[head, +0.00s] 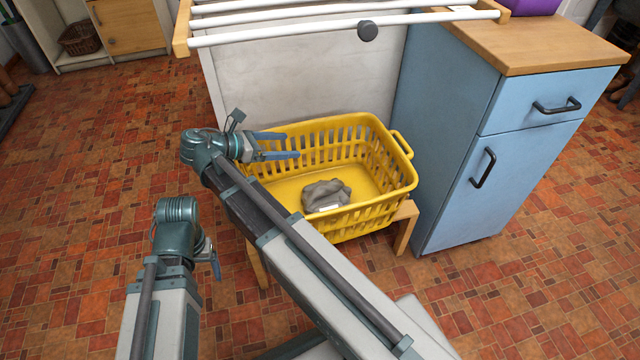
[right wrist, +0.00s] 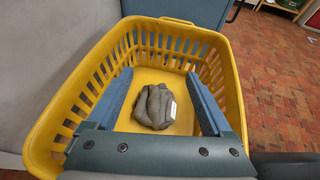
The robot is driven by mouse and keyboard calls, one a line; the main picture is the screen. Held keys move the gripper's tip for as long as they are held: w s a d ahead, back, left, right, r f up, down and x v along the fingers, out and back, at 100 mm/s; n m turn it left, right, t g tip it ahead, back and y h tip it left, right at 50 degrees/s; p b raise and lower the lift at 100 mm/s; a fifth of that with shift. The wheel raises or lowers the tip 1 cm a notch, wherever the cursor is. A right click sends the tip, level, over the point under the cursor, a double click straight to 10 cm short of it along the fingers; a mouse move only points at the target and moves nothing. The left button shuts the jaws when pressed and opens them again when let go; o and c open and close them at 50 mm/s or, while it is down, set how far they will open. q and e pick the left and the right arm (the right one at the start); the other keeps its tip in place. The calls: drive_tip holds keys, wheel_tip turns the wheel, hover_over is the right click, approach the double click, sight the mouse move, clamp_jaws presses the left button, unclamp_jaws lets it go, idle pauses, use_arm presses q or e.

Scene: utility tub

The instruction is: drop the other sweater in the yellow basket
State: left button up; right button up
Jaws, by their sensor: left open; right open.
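The yellow basket (head: 375,208) stands on a low wooden stand in front of the white panel. A grey bundled sweater (head: 326,194) with a white label lies on the basket's floor, and it also shows in the right wrist view (right wrist: 155,106). I see no second sweater. My right gripper (head: 290,145) is open and empty over the basket's left part, with its blue fingers apart. In the right wrist view the fingers frame the sweater without touching it. My left gripper (head: 216,268) is low, left of the basket, mostly hidden behind its own wrist; it is open.
A drying rack with white bars (head: 290,38) spans above the panel behind the basket. A blue cabinet (head: 490,150) with a wooden top stands close to the basket's right. A purple object (head: 530,6) sits on it. The tiled floor is open at left.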

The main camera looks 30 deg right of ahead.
drive_tip(key=shift+v, duration=1.2)
drive_tip(key=shift+p, duration=0.3)
